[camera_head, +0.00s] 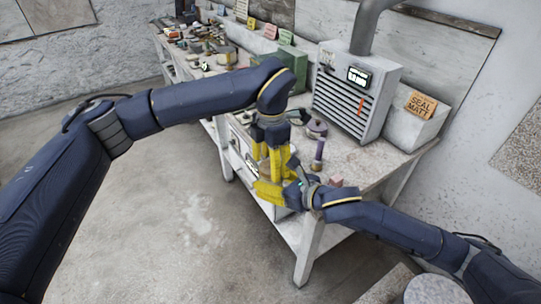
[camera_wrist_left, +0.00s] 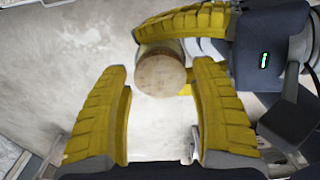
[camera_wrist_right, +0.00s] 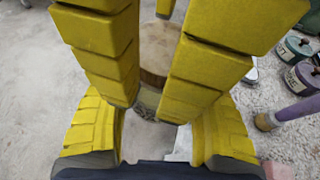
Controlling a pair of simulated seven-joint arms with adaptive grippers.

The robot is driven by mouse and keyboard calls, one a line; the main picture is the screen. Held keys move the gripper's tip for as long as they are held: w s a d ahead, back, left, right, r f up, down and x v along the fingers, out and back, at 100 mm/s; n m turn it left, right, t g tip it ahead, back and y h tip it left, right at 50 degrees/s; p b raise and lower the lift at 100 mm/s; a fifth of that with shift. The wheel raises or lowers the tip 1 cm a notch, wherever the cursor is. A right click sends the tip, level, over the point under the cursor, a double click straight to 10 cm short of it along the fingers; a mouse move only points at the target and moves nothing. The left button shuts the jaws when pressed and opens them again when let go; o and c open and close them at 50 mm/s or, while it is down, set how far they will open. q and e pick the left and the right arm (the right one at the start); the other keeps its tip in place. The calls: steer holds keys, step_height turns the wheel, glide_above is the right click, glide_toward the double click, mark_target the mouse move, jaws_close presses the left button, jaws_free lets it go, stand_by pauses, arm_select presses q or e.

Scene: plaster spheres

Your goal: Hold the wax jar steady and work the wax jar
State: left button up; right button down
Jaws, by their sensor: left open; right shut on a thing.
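The wax jar is a short cylinder with a round tan, wood-like lid (camera_wrist_left: 160,75). The lid and part of the darker jar body (camera_wrist_right: 146,102) also show in the right wrist view. My right gripper (camera_wrist_right: 157,100) is shut on the jar from the side. My left gripper (camera_head: 270,165) is above it, pointing down and open, with its fingers (camera_wrist_left: 160,70) on either side of the lid; I cannot tell whether they touch it. In the head view the fingers hide most of the jar beside the bench front.
A pale workbench (camera_head: 365,160) stands behind, with a grey vented heater box (camera_head: 355,88) and a "SEAL MATT" sign (camera_head: 421,104). Labelled round tins (camera_wrist_right: 297,47) and a purple-handled tool (camera_wrist_right: 295,113) lie near my right gripper. The floor (camera_head: 180,200) in front is clear.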

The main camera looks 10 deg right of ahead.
arm_select(q)
steer(key=shift+f, duration=0.4)
steer(key=shift+c, duration=0.2)
steer(key=c, duration=1.1)
steer(key=shift+r, duration=0.4)
steer(key=shift+r, duration=0.5)
steer(key=shift+r, duration=0.3)
